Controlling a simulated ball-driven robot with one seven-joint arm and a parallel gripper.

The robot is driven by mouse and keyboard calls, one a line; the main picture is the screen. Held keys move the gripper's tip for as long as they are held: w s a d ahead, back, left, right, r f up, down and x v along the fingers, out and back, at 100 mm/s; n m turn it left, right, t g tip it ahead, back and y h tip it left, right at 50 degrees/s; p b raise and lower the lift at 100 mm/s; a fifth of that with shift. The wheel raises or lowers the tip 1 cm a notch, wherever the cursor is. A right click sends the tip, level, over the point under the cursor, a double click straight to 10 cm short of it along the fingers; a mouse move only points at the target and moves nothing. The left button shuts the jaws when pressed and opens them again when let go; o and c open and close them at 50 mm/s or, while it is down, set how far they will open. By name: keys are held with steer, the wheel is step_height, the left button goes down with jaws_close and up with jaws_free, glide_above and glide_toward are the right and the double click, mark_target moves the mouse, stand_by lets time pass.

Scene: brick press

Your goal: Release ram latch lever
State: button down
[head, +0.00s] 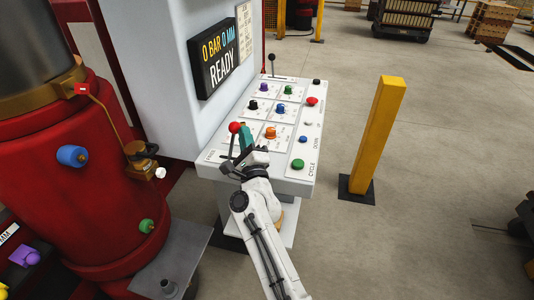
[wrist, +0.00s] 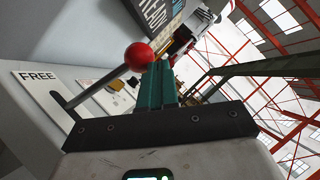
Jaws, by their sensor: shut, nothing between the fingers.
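The ram latch lever is a metal rod with a red ball knob (head: 235,128), at the near left corner of the sloped control panel. In the wrist view the red knob (wrist: 139,56) is just left of my fingertips, and its rod runs down left to a slot beside a plate marked FREE (wrist: 38,77). My gripper (head: 244,129) has teal fingers, shut and empty, beside the lever on its right. The fingers (wrist: 160,66) are close to the knob; I cannot tell whether they touch it. My wrist hides part of the near panel edge.
The panel carries several coloured knobs, a red button (head: 312,101) and a green button (head: 298,164). A display (head: 219,58) reads READY above it. The red press body (head: 75,190) stands left. A yellow post (head: 376,135) stands right, with open floor around it.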

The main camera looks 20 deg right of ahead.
steer(key=shift+w+a+r+b, duration=0.1)
steer(key=shift+w+a+r, duration=0.2)
steer(key=shift+w+a, duration=0.3)
steer(key=shift+w+a+r+b, duration=0.15)
steer(key=shift+w+a+r, duration=0.2)
steer(key=shift+a, duration=0.45)
steer(key=shift+w+a+r+b, duration=0.1)
steer(key=shift+w+a+r, duration=0.1)
steer(key=shift+w+a, duration=0.45)
steer(key=shift+s, duration=0.1)
